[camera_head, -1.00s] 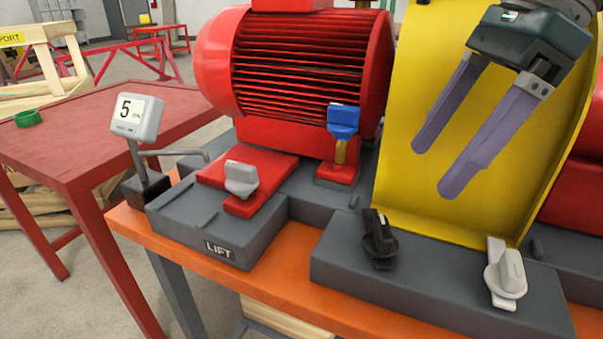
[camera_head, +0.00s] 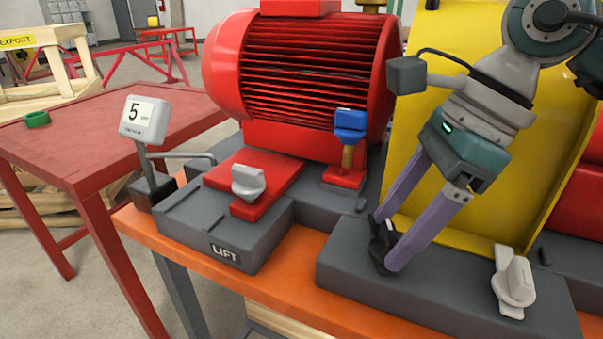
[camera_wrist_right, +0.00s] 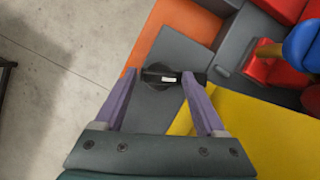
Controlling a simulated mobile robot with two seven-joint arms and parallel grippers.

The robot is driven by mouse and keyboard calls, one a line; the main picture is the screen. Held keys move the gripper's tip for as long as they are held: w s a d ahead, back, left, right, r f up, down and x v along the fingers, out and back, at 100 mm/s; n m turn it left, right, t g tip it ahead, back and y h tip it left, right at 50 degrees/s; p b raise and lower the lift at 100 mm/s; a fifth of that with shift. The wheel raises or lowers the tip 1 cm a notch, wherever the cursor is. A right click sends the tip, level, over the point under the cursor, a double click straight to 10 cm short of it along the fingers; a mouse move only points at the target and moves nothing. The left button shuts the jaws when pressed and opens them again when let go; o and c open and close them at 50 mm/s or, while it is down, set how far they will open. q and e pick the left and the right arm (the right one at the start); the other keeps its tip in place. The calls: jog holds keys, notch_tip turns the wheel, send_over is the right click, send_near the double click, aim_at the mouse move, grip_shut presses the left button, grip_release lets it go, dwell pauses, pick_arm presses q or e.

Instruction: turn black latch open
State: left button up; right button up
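The black latch (camera_head: 379,246) stands on a dark grey block at the front of the skid. It also shows in the right wrist view (camera_wrist_right: 160,76), with its handle lying crosswise between the fingertips. My right gripper (camera_head: 384,243) is open, with its purple fingers reaching down on either side of the latch. In the wrist view the gripper (camera_wrist_right: 156,84) has a gap on the left of the handle, while the right fingertip is close to the handle's end; I cannot tell whether it touches. The head view partly hides the latch behind the fingers. My left gripper is not in view.
A white latch (camera_head: 513,282) stands to the right on the same grey block (camera_head: 440,290). A grey latch (camera_head: 248,183) and a blue-handled valve (camera_head: 349,126) are to the left. A yellow guard (camera_head: 500,215) rises close behind my right gripper. The red motor (camera_head: 315,75) stands behind.

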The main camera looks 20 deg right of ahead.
grip_shut()
dwell(0.3)
dwell(0.4)
